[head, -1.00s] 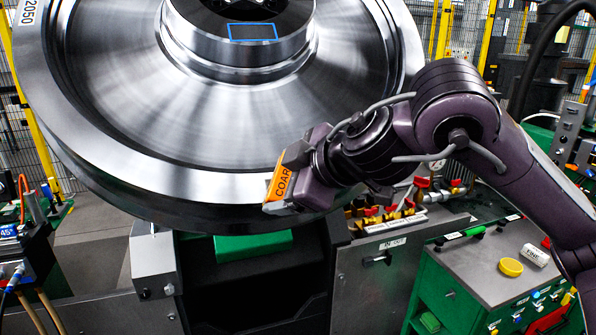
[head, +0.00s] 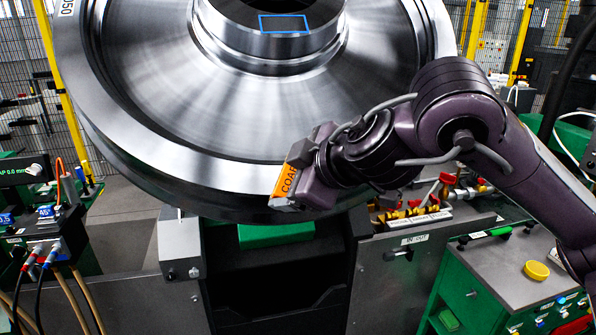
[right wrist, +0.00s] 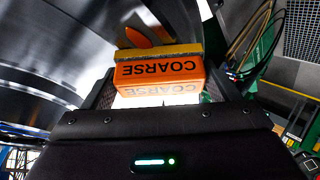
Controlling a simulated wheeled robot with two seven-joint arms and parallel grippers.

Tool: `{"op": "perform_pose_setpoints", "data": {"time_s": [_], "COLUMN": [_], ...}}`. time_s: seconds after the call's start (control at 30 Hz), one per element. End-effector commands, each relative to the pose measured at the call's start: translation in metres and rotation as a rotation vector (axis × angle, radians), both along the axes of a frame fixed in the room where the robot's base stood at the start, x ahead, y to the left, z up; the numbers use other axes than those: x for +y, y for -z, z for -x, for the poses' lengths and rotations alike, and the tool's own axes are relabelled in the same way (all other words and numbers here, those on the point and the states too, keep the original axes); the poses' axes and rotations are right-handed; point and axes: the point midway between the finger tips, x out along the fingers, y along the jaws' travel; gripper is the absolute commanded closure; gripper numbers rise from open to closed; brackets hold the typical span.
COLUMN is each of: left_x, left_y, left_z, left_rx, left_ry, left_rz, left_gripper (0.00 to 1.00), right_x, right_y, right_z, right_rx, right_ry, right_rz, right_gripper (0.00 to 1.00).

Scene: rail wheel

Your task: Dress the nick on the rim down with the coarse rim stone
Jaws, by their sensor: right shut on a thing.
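The rail wheel (head: 160,110) is a large polished steel disc that fills the upper middle of the head view. My right gripper (head: 303,178) is shut on the orange coarse rim stone (head: 286,184), at the wheel's lower front rim. In the right wrist view the stone (right wrist: 160,70) sits between the fingers with the word COARSE showing, the wheel's surface close behind it. An orange mark (right wrist: 145,37) shows on the wheel just beyond the stone. I cannot tell whether the stone touches the rim. I cannot make out the nick. My left gripper is not in view.
A green cabinet (head: 500,275) with a yellow round dish (head: 537,270) on top stands at the lower right. Red-handled valves (head: 430,200) sit behind my right arm. A hose and gauge unit (head: 50,235) stands at the left. A grey block (head: 181,248) is below the wheel.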

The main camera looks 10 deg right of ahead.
Motion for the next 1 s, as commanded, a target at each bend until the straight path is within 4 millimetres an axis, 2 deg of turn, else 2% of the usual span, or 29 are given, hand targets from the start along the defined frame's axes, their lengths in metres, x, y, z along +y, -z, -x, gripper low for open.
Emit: {"op": "perform_pose_setpoints", "data": {"time_s": [0.17, 0.5, 0.87, 1.0], "left_x": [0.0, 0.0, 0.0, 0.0], "left_y": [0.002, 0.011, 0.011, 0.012], "left_z": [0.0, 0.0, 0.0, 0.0], "left_rx": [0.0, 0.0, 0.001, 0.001], "left_ry": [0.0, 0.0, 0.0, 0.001], "left_rz": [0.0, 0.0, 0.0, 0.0], "left_gripper": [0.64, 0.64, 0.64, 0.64], "right_x": [-0.004, -0.03, -0.033, -0.04], "right_y": [0.001, 0.005, 0.005, 0.005], "right_z": [-0.001, -0.004, -0.005, -0.005], "right_rx": [0.001, 0.003, 0.005, 0.005], "right_ry": [0.003, 0.005, 0.005, 0.005], "right_rz": [-0.002, -0.001, 0.001, 0.002], "right_gripper": [0.37, 0.37, 0.37, 0.37]}}
